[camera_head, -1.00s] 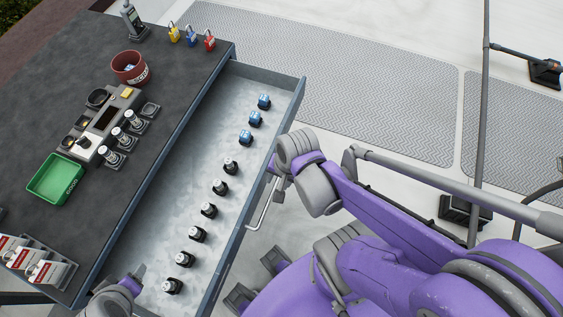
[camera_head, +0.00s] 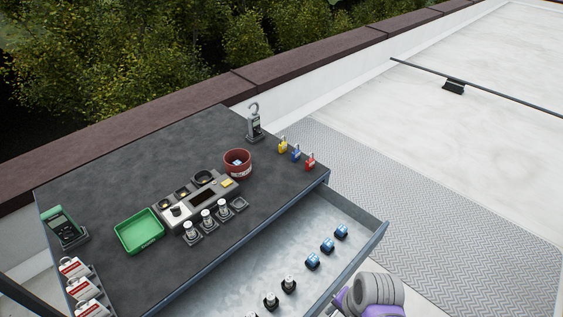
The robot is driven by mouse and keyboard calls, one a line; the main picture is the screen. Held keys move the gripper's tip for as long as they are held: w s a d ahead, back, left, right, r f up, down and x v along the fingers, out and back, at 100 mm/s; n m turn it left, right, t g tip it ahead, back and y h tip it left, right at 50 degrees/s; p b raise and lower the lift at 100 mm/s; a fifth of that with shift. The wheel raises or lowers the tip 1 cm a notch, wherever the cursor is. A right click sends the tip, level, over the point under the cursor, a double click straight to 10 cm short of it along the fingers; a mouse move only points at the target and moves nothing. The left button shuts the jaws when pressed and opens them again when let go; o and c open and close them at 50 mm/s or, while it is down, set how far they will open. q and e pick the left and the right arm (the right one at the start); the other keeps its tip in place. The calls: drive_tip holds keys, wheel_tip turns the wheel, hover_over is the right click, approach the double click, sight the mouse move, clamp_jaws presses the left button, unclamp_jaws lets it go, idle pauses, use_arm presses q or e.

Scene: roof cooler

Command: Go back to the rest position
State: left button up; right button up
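One of my arms (camera_head: 374,296), purple and grey, shows at the bottom edge, beside the front of the open drawer (camera_head: 377,236). Its fingers are hidden or out of frame. My other arm does not show. The drawer holds blue-topped parts (camera_head: 327,244) toward its far end and black parts with light tops (camera_head: 289,284) nearer the bottom edge. The dark workbench (camera_head: 110,185) stands above it.
On the bench are a green tray (camera_head: 139,231), a red pot (camera_head: 238,163), a grey fixture (camera_head: 190,203), padlocks (camera_head: 296,153), a clamp meter (camera_head: 254,122), a green meter (camera_head: 64,228) and red-white boxes (camera_head: 82,288). Walkway plating (camera_head: 440,215) lies to the right.

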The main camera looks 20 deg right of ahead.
drive_tip(key=w+a+r+n+t, duration=0.3)
drive_tip(key=w+a+r+n, duration=0.2)
drive_tip(key=n, duration=0.8)
drive_tip(key=w+a, duration=0.1)
drive_tip(key=w, duration=0.1)
drive_tip(key=shift+w+r+t+h, duration=0.3)
drive_tip(key=shift+r+h, duration=0.05)
drive_tip(key=shift+h, duration=0.05)
use_arm(q)
drive_tip(key=shift+c, duration=1.3)
use_arm(e)
drive_tip(key=shift+s, duration=0.1)
